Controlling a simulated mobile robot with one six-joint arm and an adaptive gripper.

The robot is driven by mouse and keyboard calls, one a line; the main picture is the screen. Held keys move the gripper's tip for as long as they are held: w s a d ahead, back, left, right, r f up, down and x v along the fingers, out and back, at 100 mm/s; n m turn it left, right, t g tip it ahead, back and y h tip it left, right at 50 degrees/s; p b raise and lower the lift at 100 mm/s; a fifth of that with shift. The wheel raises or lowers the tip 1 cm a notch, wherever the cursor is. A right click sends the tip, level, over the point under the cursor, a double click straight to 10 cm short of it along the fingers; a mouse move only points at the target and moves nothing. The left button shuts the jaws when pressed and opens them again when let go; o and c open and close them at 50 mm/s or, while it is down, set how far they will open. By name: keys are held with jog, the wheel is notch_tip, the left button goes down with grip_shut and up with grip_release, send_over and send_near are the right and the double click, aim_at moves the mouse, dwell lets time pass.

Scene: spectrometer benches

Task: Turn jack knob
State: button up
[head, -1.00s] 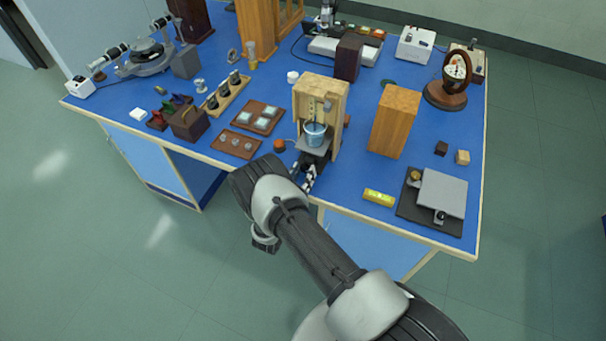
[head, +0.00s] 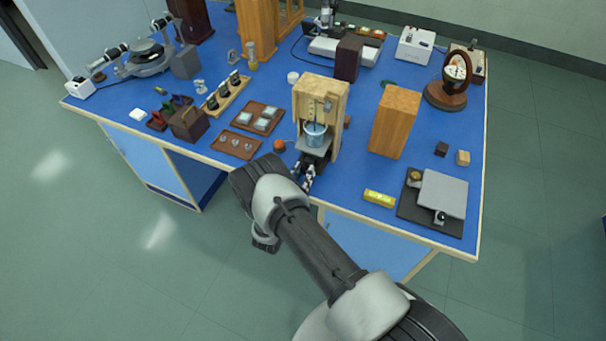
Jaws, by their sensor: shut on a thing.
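A small dark jack (head: 316,155) stands at the front edge of the blue bench, in the foot of an open wooden frame (head: 333,98). The knob itself is hidden behind the fingers and too small to make out.
A small orange-red thing (head: 280,146) lies just left of the jack. A wooden block (head: 395,121) stands to the right. A yellow level (head: 379,197) and a grey plate (head: 443,193) on a dark base lie at front right. Trays (head: 236,145) with small parts are left.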

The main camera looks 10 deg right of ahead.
jog(key=m+b, duration=0.1)
jog(key=m, duration=0.3)
jog(key=o, duration=0.8)
jog(key=v, duration=1.2)
